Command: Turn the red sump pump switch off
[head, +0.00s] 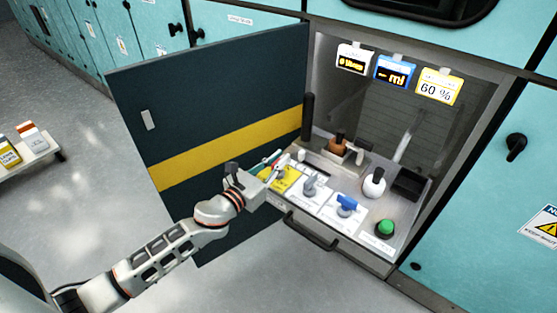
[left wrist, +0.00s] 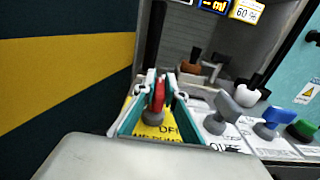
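The red switch handle (left wrist: 159,92) stands upright on a round grey base on a yellow plate (left wrist: 150,128) at the left end of the control panel. The yellow plate also shows in the head view (head: 284,181), partly hidden by my gripper. My left gripper (head: 273,165) reaches the panel from the left. In the left wrist view its two fingers (left wrist: 160,82) are on either side of the red handle, very close to it. I cannot tell whether they press on it. My right gripper is not in view.
Right of the yellow plate are a grey switch (head: 311,186), a blue switch (head: 347,205) and a green button (head: 385,228). The open dark door (head: 215,100) with a yellow stripe stands left.

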